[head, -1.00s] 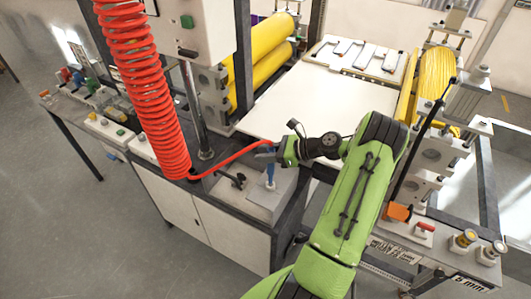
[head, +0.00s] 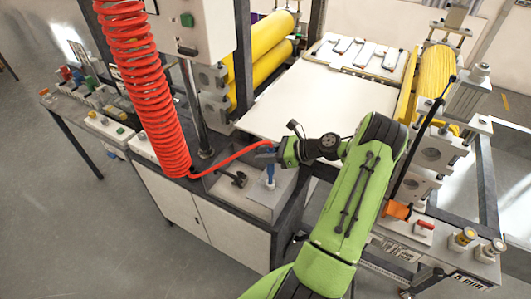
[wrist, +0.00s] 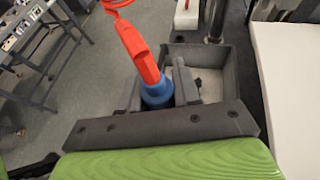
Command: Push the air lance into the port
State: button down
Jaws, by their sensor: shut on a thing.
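The air lance, red with a blue collar (wrist: 157,93), is between the two fingers of my gripper (wrist: 158,88) in the wrist view. The gripper is shut on it. The red upper part (wrist: 138,50) rises from the collar, and its lower end is hidden in that view. In the head view my gripper (head: 268,152) is over the small grey tray on the cabinet. A blue upright piece (head: 270,177) shows just below it; I cannot tell whether it belongs to the lance. I cannot make out the port's opening.
A coiled red hose (head: 145,90) hangs at the left, and its end runs to my gripper. The grey tray (wrist: 210,50) has raised walls. A white table (head: 300,105) and yellow rollers (head: 262,60) lie behind.

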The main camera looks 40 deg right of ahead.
jog(key=shift+f+b, duration=1.25)
jog(key=shift+f, duration=1.4)
jog(key=c, duration=0.7)
grip_release()
jog(key=v, duration=1.5)
jog(key=shift+s+d+r, duration=0.1)
jog(key=shift+s+d, duration=0.1)
jog(key=shift+s, duration=0.15)
